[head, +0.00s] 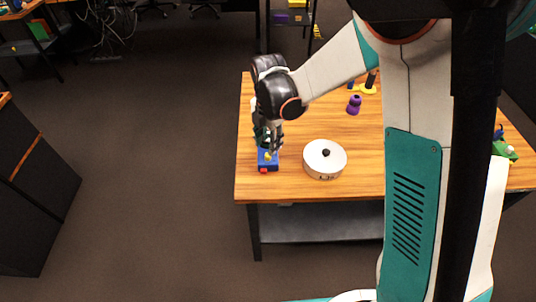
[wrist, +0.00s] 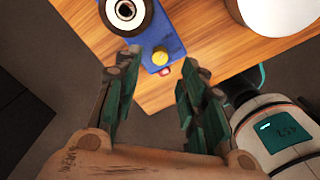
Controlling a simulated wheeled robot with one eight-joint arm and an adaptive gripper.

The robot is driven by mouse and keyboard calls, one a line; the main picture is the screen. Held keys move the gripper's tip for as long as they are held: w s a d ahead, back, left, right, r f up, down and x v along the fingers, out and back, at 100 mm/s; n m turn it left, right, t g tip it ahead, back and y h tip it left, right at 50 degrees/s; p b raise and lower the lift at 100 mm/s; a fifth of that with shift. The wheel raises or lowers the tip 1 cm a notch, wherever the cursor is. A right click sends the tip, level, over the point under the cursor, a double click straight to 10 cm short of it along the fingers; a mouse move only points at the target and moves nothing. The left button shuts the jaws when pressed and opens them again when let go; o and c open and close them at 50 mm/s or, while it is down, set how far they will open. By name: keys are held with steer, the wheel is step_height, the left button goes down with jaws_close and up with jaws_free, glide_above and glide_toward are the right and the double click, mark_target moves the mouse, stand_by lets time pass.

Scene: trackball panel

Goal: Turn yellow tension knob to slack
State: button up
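The blue trackball panel (head: 267,167) lies on the wooden table near its front left corner. In the wrist view the panel (wrist: 183,24) carries the yellow tension knob (wrist: 160,56), a dark trackball in a white ring (wrist: 126,11), and a red part at its end. The yellow knob (head: 268,156) also shows, small, in the head view. My gripper (wrist: 158,72) is open, with its two green-padded fingers apart, one on each side of the knob in the picture. Nothing is between the fingers that I can see as held. I cannot tell whether they touch the panel.
A white pot with a black lid knob (head: 325,160) stands on the table (head: 300,190) just right of the panel. A purple object (head: 354,104) and a yellow one (head: 364,89) are farther back. A green toy (head: 504,150) is at the right. Table edges are close left and front.

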mark_target(268, 156)
steer(key=shift+f+b, duration=0.7)
steer(key=shift+f, duration=2.05)
steer(key=shift+c, duration=0.6)
jaws_close()
